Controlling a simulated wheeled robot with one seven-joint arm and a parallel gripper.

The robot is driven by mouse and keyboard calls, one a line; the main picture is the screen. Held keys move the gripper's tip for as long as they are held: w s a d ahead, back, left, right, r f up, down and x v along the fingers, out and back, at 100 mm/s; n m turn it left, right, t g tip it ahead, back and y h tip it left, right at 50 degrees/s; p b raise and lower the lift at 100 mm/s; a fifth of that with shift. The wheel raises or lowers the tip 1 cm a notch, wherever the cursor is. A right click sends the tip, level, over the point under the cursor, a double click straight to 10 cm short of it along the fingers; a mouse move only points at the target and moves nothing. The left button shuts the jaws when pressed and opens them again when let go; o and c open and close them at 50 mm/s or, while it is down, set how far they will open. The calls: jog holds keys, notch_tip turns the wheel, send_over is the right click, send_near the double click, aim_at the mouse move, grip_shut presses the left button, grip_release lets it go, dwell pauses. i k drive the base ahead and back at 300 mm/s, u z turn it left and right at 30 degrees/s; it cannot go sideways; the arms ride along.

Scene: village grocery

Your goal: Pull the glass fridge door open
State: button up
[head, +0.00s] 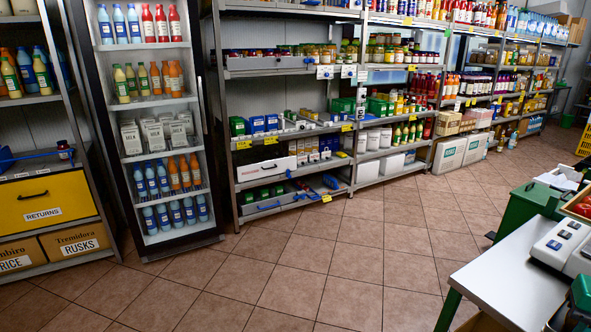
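The glass fridge (165,250) stands upright at the left, with a dark frame and a tall glass door (158,91). The door looks closed. A thin pale vertical bar (202,100) runs along the right side of the door and looks like its handle. Behind the glass are shelves with red, blue, yellow and orange bottles, and white cartons (157,137). My gripper is not in view, so where it is relative to the door cannot be seen.
A shelf unit with a yellow returns drawer (45,200) stands left of the fridge. Stocked metal shelves (290,150) run to its right. A white counter (510,285) with a scale-like device (562,245) is at the lower right. The tiled floor (320,265) before the fridge is clear.

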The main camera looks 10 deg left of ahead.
aim_at(78, 6)
jog(key=z, duration=0.25)
jog(key=i, duration=0.15)
jog(key=u, duration=1.75)
jog(key=i, duration=3.1)
jog(key=z, duration=0.45)
